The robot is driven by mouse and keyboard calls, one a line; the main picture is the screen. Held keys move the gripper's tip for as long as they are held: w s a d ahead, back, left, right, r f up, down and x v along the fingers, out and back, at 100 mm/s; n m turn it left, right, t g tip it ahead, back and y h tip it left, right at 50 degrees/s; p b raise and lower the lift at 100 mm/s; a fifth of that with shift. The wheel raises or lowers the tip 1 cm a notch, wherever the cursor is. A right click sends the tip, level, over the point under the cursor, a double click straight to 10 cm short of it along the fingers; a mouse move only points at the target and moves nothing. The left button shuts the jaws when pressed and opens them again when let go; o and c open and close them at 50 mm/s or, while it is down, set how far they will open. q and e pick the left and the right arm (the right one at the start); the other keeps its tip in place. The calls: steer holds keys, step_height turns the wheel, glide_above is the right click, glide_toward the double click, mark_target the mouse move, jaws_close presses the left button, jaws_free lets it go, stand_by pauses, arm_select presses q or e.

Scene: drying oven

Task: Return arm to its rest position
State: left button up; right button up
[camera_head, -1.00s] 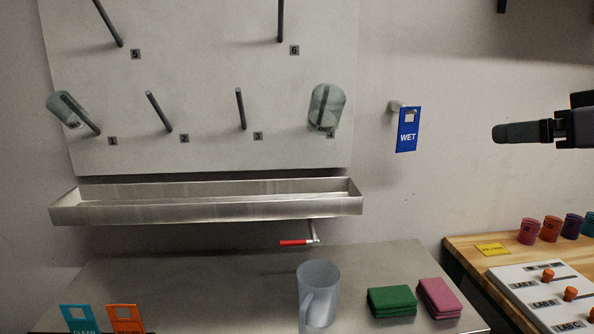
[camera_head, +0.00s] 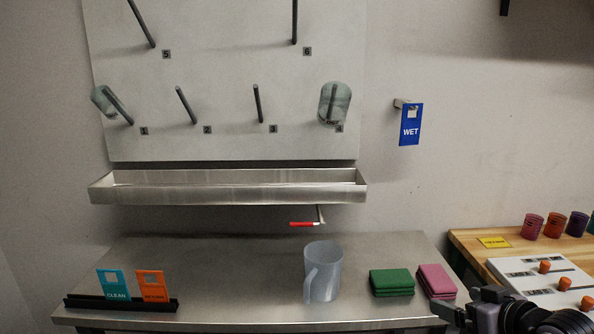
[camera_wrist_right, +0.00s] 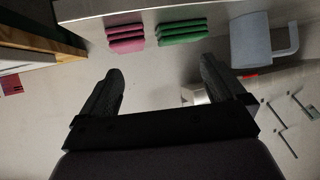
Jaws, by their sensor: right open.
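My right gripper (camera_head: 445,308) is low at the bottom right in the head view, by the front right corner of the steel table. In the right wrist view my right gripper (camera_wrist_right: 160,85) shows two dark fingers spread apart with nothing between them. The table edge, with the pink cloths (camera_wrist_right: 126,37), green cloths (camera_wrist_right: 181,33) and grey mug (camera_wrist_right: 250,40), lies beyond the fingertips there. My left gripper is not in view.
The steel table (camera_head: 220,265) holds the mug (camera_head: 323,270), green cloths (camera_head: 391,282), pink cloths (camera_head: 436,281) and two tags. A pegboard (camera_head: 225,100) with two beakers hangs above a trough (camera_head: 230,192). A blue WET tag (camera_head: 410,124) hangs on the wall. A control box (camera_head: 540,283) stands right.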

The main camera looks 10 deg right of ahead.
steer(key=s+a+f, duration=0.9)
steer(key=s+f, duration=0.1)
steer(key=f, duration=0.1)
steer(key=s+a+f+n+g, duration=0.1)
steer(key=s+a+f, duration=0.8)
steer(key=s+f, duration=0.1)
steer(key=shift+s+f+g, duration=0.3)
steer(key=shift+f, duration=0.3)
steer(key=shift+d, duration=0.1)
